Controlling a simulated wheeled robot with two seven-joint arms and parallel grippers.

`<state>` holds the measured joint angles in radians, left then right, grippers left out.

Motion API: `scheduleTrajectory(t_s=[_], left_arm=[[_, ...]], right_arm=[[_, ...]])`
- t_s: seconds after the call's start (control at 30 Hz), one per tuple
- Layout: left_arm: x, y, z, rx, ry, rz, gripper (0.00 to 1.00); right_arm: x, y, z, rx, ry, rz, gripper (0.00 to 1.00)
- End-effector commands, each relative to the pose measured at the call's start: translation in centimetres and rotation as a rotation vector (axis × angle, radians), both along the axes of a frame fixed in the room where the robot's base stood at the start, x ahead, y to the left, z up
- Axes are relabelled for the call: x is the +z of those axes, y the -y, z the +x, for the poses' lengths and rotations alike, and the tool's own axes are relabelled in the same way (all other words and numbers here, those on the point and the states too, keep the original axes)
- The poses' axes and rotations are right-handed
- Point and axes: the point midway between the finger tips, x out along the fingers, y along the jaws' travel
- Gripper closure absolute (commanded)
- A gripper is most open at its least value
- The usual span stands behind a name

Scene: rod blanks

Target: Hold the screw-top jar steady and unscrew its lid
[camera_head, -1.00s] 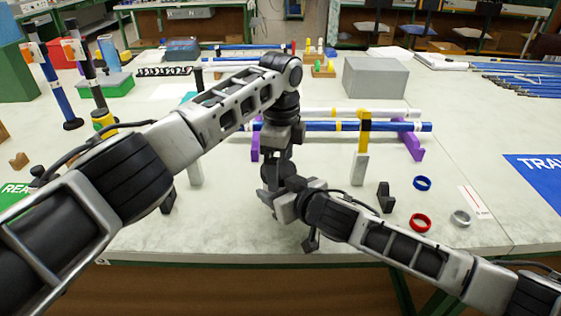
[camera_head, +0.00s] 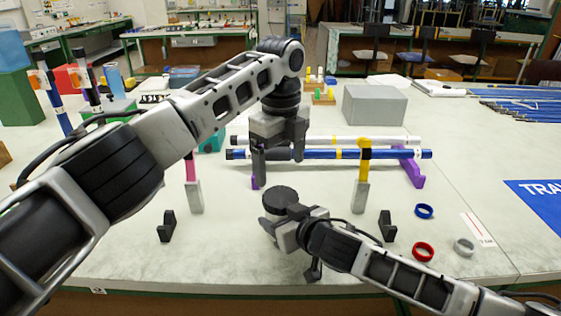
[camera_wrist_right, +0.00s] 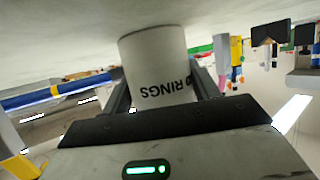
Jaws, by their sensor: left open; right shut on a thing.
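The screw-top jar shows its round black ribbed lid (camera_head: 281,199) near the front middle of the table in the head view. Its white body (camera_wrist_right: 153,60) fills the middle of the right wrist view, with upside-down black lettering ending in "RINGS". My right gripper (camera_head: 277,228) is shut on the jar body from the front, with one finger on each side. My left gripper (camera_head: 279,166) points down above and just behind the lid. Its fingers are spread and empty, apart from the lid. The lid sits on top of the jar; its thread is hidden.
Behind the jar, a blue rod (camera_head: 330,154) and a white rod lie across purple supports (camera_head: 412,168). Black brackets (camera_head: 166,227) stand to either side. Blue (camera_head: 424,211), red (camera_head: 423,252) and grey (camera_head: 464,247) rings lie at right. A grey box (camera_head: 375,105) stands farther back.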

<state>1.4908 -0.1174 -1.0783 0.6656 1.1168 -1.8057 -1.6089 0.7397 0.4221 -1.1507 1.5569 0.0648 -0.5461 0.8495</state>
Motion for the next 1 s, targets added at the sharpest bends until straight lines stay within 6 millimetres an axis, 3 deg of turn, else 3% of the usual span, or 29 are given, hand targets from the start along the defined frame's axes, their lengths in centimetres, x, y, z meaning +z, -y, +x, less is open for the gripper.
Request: scheduleTrajectory(t_s=[0.13, 0.53, 0.93, 0.97, 1.0], left_arm=[[-1.1, -0.1, -0.1, -0.044, -0.004, 0.002, 0.12], [-6.8, 0.0, -0.1, -0.04, -0.003, 0.001, 0.12], [-7.8, 0.0, -0.1, -0.039, -0.001, 0.001, 0.12], [-7.7, 0.0, 0.0, -0.039, -0.001, 0.001, 0.15], [-7.7, 0.0, -0.1, -0.039, -0.001, 0.001, 0.26]], right_arm=[[0.0, 0.0, 0.0, 0.0, 0.001, 0.001, 1.0], [0.0, 0.0, 0.0, 0.0, 0.001, 0.001, 1.0], [0.0, 0.0, 0.0, 0.0, 0.001, 0.001, 1.0], [0.0, 0.0, 0.0, 0.0, 0.001, 0.001, 1.0], [0.0, 0.0, 0.0, 0.0, 0.001, 0.001, 1.0]])
